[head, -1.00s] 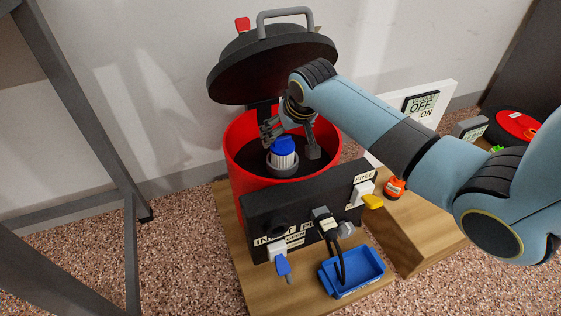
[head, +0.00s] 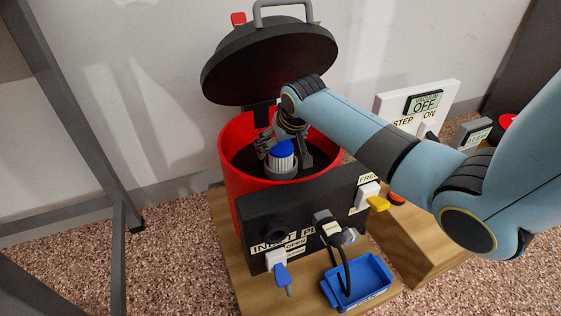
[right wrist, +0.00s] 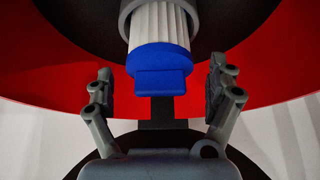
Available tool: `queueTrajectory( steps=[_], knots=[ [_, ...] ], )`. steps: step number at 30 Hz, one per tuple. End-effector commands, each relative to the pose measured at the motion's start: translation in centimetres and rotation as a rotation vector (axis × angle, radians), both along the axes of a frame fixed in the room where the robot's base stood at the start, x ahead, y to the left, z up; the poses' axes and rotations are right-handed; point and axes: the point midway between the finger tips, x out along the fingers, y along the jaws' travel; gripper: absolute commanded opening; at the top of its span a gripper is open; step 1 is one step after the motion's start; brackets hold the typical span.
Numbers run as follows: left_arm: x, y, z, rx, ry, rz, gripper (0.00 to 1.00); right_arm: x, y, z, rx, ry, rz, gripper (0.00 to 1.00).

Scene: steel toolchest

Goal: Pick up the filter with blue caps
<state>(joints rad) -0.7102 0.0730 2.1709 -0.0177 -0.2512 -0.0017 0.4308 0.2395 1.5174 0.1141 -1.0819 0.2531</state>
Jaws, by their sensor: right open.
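The filter (head: 281,160) is a white pleated cylinder with a blue cap on top. It stands upright in a grey ring inside the open red canister (head: 229,172). In the right wrist view the filter's blue cap (right wrist: 158,70) lies centred between the fingers, with a gap on each side. My right gripper (head: 284,148) is inside the canister's mouth around the cap, open and holding nothing. Its two fingers also show in the right wrist view (right wrist: 161,92). The filter's lower end is hidden in the ring. My left gripper is not in view.
The black lid (head: 270,68) is tilted open behind my right arm. A black panel (head: 300,212) with a blue and a yellow valve handle stands in front of the canister. A blue tray (head: 357,283) sits at its front. A grey frame (head: 90,130) stands at left.

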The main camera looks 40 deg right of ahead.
Motion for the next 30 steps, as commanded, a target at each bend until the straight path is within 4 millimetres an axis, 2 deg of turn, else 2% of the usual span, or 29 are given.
queueTrajectory(
  steps=[10, 27, 30],
  knots=[
    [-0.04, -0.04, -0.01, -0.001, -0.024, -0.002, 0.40, 0.18, -0.03, -0.08, 0.000, -0.002, 0.000, 0.88],
    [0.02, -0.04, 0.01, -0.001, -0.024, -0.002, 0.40, 0.14, -0.02, -0.13, 0.000, -0.001, 0.000, 0.13],
    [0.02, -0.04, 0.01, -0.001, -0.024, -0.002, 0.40, 0.16, -0.02, -0.10, 0.000, -0.002, 0.000, 0.12]
  ],
)
